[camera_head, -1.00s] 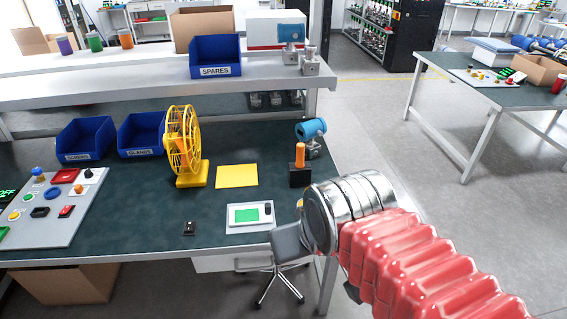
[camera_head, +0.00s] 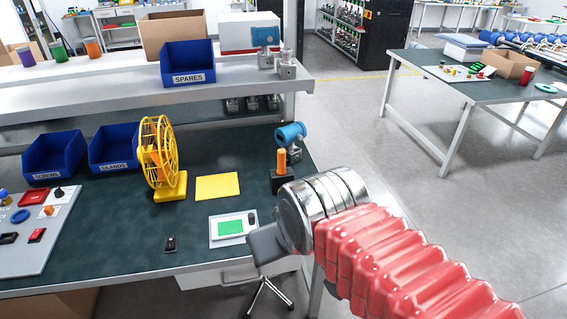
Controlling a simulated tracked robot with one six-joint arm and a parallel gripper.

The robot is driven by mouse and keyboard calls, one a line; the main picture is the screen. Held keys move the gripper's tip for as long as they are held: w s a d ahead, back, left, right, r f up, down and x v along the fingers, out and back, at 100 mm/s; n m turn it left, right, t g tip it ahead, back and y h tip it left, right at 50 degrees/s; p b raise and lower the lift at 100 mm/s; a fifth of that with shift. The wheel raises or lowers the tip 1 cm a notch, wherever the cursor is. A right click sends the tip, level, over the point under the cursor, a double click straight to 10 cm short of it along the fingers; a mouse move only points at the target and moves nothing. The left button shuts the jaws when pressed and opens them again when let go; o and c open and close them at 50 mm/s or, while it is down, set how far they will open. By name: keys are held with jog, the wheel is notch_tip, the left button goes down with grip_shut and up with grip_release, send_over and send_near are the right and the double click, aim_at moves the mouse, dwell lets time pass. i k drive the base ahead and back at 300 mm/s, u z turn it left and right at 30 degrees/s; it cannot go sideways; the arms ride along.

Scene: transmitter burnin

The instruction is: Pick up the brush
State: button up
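I cannot make out a brush for certain in this view. An orange upright handle (camera_head: 282,160) stands in a small black block (camera_head: 284,181) at the right end of the dark green workbench (camera_head: 120,225); I cannot tell whether it is the brush. My arm, with a red ribbed sleeve and a silver cylindrical joint, reaches in from the lower right over the bench's right front corner.
A yellow fan (camera_head: 160,160), a yellow pad (camera_head: 217,187), a white device with a green screen (camera_head: 232,228) and a blue transmitter (camera_head: 291,136) stand on the bench. Blue bins (camera_head: 114,148) sit at the back. Floor is open at right.

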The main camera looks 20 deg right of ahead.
aim_at(281, 170)
jog(key=i, duration=0.85)
jog(key=u, duration=0.05)
